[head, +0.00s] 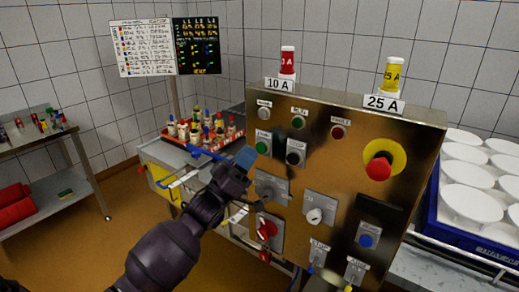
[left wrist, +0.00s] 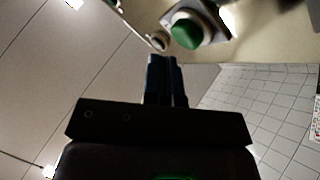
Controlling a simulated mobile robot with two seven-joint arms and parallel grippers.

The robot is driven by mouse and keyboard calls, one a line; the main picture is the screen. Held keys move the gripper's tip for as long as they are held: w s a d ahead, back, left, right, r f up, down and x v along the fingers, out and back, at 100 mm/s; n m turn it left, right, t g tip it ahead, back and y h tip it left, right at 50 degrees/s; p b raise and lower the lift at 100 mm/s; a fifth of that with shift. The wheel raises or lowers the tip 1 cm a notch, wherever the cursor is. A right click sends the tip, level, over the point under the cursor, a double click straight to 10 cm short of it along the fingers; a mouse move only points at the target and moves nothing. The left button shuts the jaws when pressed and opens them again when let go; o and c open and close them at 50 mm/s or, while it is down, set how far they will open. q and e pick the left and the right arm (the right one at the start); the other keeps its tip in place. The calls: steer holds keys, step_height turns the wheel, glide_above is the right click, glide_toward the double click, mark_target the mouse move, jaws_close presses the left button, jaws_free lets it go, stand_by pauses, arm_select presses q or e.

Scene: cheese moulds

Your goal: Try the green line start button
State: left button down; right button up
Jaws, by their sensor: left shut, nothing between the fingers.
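The green button (head: 262,147) sits on a square plate at the left of the brass control panel (head: 340,165), under a small label. A green lamp or button (head: 298,122) is above and to its right. My left gripper (head: 245,157) is shut and empty, its blue fingertips just left of the green button in the head view. In the left wrist view the shut fingers (left wrist: 166,62) point toward the panel, and the green button (left wrist: 187,33) is ahead and slightly right of the tips, apparently apart from them. My right gripper is not in view.
Red and yellow fuses stand on top. A blue crate (head: 431,205) holds white moulds at right.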

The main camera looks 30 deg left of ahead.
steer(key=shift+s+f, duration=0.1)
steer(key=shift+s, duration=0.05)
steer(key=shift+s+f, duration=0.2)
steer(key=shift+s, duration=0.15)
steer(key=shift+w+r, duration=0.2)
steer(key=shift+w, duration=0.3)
arm_select(q)
steer(key=shift+w, duration=0.15)
steer(key=shift+w, duration=0.25)
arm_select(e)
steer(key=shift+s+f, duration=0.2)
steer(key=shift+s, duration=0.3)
